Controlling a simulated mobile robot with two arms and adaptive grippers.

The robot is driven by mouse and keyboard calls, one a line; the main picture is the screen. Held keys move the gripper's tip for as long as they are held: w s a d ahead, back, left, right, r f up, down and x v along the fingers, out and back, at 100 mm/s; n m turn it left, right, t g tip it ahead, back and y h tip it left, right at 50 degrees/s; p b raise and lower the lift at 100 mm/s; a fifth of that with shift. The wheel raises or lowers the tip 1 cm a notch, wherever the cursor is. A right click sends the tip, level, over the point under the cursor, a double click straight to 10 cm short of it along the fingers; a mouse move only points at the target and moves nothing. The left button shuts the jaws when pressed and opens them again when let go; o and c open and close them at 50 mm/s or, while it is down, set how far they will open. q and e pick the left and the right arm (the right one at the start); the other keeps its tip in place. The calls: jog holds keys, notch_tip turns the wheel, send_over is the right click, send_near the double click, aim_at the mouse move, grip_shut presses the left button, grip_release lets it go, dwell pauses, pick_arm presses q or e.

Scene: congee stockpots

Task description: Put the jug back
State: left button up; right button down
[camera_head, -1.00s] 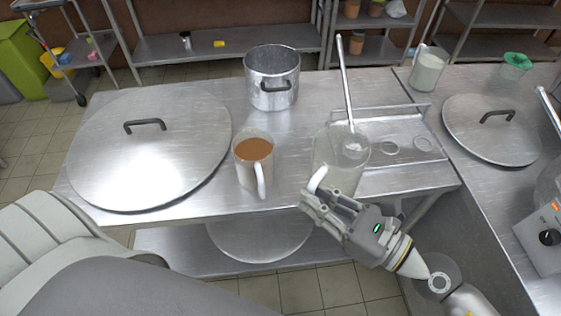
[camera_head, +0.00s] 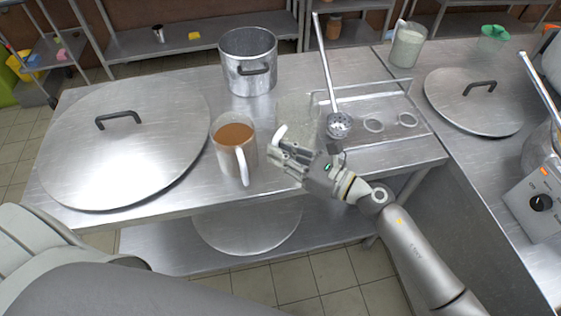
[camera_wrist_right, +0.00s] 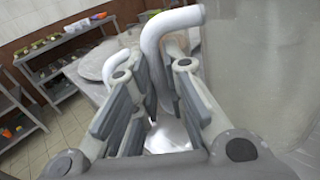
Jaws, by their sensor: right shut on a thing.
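My right gripper (camera_head: 283,150) is shut on the white handle of a clear, empty-looking jug (camera_head: 300,112). The jug is upright, right of the brown-filled jug and near the left end of the ladle stand; I cannot tell whether it touches the table. In the right wrist view, the white handle (camera_wrist_right: 150,45) runs between the fingers of my right gripper (camera_wrist_right: 150,85), with the clear jug wall (camera_wrist_right: 270,60) to the right. The jug of brown liquid (camera_head: 222,150) stands on the steel table. My left gripper is not in view.
A ladle (camera_head: 326,70) lies at the steel stand (camera_head: 390,143). A stockpot (camera_head: 235,75) stands behind, a large lid (camera_head: 75,165) lies left, and another lid (camera_head: 465,115) lies right. A jug of white liquid (camera_head: 407,48) stands at the back right.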

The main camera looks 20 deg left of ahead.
jog(key=f, duration=0.3)
jog(key=shift+w+a+f, duration=0.15)
jog(key=shift+w+f, duration=0.1)
jog(key=shift+f, duration=0.1)
jog(key=shift+f+b, duration=0.2)
jog(key=shift+b, duration=0.1)
jog(key=c, duration=1.5)
grip_release()
jog(key=shift+r, duration=0.1)
